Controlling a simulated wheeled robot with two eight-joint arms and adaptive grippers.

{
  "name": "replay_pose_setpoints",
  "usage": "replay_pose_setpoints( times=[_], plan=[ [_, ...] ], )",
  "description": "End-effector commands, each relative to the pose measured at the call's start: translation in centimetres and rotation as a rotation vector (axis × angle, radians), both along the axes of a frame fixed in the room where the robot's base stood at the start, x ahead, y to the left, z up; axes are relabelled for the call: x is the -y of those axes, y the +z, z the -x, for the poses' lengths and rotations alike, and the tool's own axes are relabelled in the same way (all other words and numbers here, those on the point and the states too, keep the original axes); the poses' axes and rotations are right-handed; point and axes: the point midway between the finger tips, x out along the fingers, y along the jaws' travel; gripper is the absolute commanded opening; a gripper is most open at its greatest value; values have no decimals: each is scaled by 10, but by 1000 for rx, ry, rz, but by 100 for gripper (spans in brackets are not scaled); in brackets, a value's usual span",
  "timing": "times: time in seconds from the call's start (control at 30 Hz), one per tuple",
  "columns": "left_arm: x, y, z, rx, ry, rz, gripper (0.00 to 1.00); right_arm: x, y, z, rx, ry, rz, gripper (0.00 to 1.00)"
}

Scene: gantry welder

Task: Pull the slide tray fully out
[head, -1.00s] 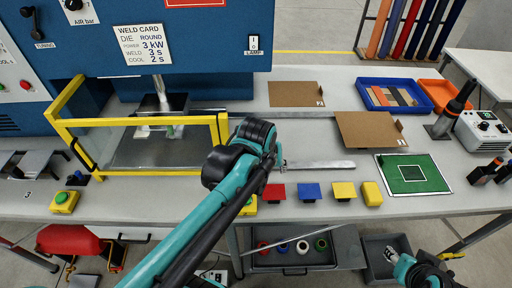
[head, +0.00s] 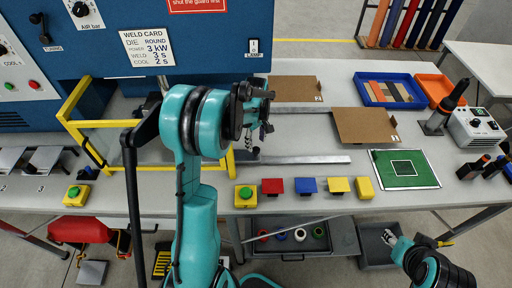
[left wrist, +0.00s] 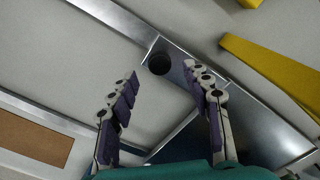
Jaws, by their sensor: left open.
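The slide tray (left wrist: 255,125) is a shiny metal plate in the left wrist view, with a dark round knob or hole (left wrist: 159,63) near its corner. In the head view my left arm covers most of the tray, beside the yellow guard frame (head: 100,124). A metal rail (head: 305,160) runs right from there. My left gripper (head: 258,138) is above the bench at the guard's right end. In the left wrist view it (left wrist: 161,72) is open, its fingers on either side of the dark round part, with nothing held. My right gripper (head: 393,238) is low at the right, its jaws unclear.
Brown boards (head: 365,126) lie behind and right of the rail. Red (head: 272,187), blue (head: 305,185) and yellow (head: 338,185) blocks stand along the front edge, with a green mat (head: 405,180) to the right. The blue machine (head: 215,40) stands behind the guard.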

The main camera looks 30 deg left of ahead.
Motion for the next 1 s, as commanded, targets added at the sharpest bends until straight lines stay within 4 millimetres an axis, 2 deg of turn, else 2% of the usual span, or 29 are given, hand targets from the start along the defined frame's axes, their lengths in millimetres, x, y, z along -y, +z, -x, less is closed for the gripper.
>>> replay_pose_setpoints(
  times=[0.1,0.23,0.6,0.8,1.0],
  plan=[
    [0,-21,0,1,-1,0,49,0,-5,0,0,0,0,40],
    [0,-35,0,1,-1,0,49,0,-7,0,0,0,0,40],
    [0,-41,0,1,-2,-1,49,0,-7,0,0,0,0,40],
    [0,-41,0,1,-2,-1,0,0,-7,0,0,0,0,40],
    [2,-41,-1,1,-3,-1,0,0,-7,0,0,0,0,40]
  ],
)
